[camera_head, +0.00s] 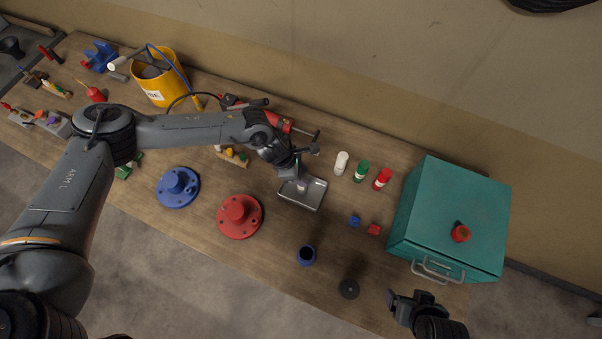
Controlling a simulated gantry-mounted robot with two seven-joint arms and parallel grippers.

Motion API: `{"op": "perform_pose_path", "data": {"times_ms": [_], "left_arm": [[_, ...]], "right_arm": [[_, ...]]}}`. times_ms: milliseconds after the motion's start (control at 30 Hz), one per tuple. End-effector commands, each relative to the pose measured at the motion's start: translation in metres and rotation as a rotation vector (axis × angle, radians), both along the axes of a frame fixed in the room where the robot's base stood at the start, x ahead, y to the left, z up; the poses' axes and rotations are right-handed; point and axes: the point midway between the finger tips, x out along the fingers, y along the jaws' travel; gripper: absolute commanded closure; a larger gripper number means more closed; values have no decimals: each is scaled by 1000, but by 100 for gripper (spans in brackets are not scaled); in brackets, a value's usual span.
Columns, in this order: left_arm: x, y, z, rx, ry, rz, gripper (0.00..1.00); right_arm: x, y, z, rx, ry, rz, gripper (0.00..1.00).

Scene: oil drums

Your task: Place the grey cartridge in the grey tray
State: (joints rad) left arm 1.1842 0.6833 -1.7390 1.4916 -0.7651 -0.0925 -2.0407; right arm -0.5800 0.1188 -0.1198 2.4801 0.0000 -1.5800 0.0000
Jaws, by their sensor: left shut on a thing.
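The grey tray (312,201) is a shallow metal tray on the wooden bench, near the middle of the view. My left gripper (301,182) is over the tray, pointing down into it. It is shut on a small pale grey thing (302,188), which looks like the grey cartridge and is partly hidden by the fingers. Whether it touches the tray floor cannot be told. My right gripper (407,299) is at the bench's front edge, at the lower right, away from the tray. Its jaw opening is unclear.
White (341,163), green (361,171) and red (382,179) bottles stand right of the tray. A teal cabinet (450,215) is farther right. Red (240,216) and blue (178,187) flanged parts lie to the left.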

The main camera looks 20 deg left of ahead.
Motion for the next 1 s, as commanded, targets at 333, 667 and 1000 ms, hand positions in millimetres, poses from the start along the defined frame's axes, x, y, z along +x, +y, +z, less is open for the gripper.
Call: {"op": "perform_pose_path", "data": {"times_ms": [333,667,1000], "left_arm": [[0,0,-12,-1,0,0,100],[0,0,-14,0,0,0,44],[0,0,-13,0,0,0,38]], "right_arm": [[0,-1,4,-3,0,2,16],[0,-1,1,-3,1,2,16],[0,-1,3,-3,1,2,16]]}}
